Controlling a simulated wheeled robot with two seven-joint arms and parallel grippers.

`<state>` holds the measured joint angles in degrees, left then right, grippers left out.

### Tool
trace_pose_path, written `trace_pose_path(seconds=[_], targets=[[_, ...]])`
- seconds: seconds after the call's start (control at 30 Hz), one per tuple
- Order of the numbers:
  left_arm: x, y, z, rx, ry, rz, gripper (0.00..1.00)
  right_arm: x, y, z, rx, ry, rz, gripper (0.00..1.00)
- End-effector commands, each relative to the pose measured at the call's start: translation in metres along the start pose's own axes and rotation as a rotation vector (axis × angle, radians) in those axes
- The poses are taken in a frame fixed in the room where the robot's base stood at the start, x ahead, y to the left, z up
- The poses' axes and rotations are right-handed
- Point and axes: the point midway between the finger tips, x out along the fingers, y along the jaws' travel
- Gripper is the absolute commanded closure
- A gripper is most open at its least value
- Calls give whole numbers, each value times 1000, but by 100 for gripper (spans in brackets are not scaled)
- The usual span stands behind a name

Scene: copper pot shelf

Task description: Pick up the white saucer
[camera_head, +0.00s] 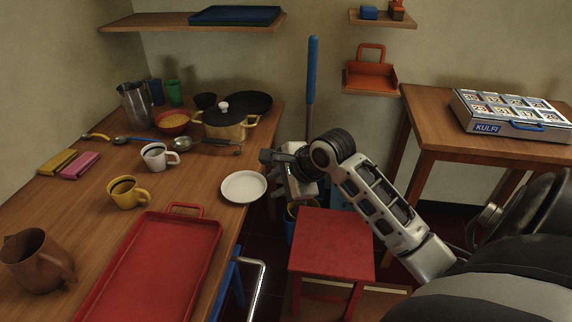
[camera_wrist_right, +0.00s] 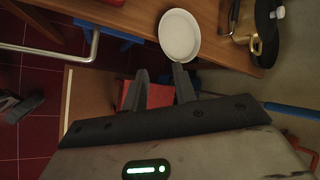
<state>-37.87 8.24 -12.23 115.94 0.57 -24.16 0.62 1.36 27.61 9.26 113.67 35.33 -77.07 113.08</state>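The white saucer (camera_head: 243,187) lies flat on the wooden table, close to its right edge. It also shows near the top of the right wrist view (camera_wrist_right: 180,36). My right gripper (camera_head: 268,158) is beyond the table's right edge, behind and to the right of the saucer. In the right wrist view its two fingers (camera_wrist_right: 159,74) are apart with nothing between them. One fingertip appears just below the saucer's rim there; whether they touch cannot be told. My left gripper is not in view.
A red tray (camera_head: 160,262) lies in front of the saucer, and a yellow-brown pot (camera_head: 225,128) with a black lid stands behind it. A white mug (camera_head: 158,157) and a yellow mug (camera_head: 127,193) stand to the left. A red stool (camera_head: 331,246) stands below my right arm.

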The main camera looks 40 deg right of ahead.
Motion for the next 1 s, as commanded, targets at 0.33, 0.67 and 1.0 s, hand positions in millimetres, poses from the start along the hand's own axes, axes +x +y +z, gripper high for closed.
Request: trace_pose_path(seconds=[0.33, 0.67, 1.0], targets=[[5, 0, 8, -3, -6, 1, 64, 64, 0, -2, 6, 2, -1, 72], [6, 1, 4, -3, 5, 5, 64, 104, 0, -3, 4, 3, -3, 72], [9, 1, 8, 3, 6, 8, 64, 147, -1, 0, 5, 4, -1, 72]])
